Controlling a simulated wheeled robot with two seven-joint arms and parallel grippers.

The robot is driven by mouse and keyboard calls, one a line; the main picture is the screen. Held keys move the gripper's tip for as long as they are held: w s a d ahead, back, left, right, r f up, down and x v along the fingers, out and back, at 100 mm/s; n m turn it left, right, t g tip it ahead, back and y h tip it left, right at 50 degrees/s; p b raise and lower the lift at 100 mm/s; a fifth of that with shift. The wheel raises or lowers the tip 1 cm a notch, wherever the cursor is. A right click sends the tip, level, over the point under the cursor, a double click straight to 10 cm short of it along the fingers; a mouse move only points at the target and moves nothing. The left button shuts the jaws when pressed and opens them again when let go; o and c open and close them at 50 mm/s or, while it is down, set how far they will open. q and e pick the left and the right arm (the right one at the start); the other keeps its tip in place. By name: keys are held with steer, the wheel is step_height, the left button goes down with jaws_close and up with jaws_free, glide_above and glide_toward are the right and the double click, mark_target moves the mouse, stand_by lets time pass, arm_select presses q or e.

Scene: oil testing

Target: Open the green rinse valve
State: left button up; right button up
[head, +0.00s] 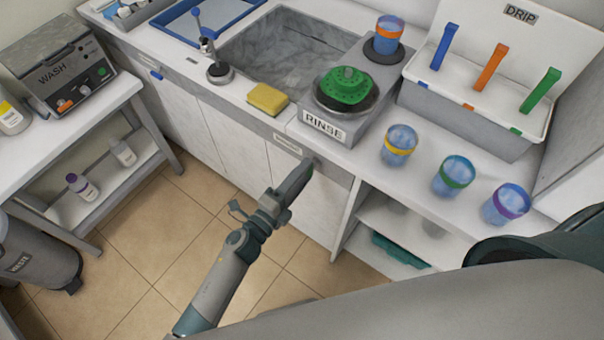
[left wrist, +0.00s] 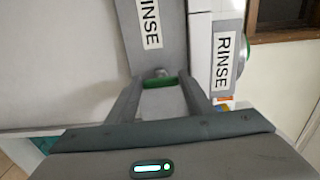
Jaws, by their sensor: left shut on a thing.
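The green rinse valve (left wrist: 160,83) shows in the left wrist view as a short green bar with a grey stub behind it, on a grey panel with a RINSE label (left wrist: 149,22). My left gripper (left wrist: 160,92) has one finger on each side of the green bar and is shut on it. In the head view my left gripper (head: 300,174) is at the cabinet front, below the rinse station (head: 323,127) with its green top (head: 345,86). The valve is hidden behind the gripper there. My right gripper is out of view.
A yellow sponge (head: 267,98) lies by the sink (head: 290,50). Several blue cups, one with a yellow band (head: 399,145), stand on the counter. A white drip rack (head: 520,60) stands at the back right. The tiled floor (head: 150,240) around my left arm is clear.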

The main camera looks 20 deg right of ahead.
arm_select(q)
steer(key=o, duration=1.1)
steer(key=shift+c, duration=0.2)
steer(key=shift+a, duration=0.1)
steer(key=b+v, duration=0.4)
steer(key=v, duration=1.3)
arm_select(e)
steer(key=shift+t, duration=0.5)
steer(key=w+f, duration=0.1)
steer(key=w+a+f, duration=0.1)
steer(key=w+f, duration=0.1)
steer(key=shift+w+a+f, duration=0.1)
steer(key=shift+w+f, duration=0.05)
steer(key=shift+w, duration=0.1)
arm_select(q)
steer(key=shift+s+a+f, duration=0.1)
steer(key=shift+s, duration=0.05)
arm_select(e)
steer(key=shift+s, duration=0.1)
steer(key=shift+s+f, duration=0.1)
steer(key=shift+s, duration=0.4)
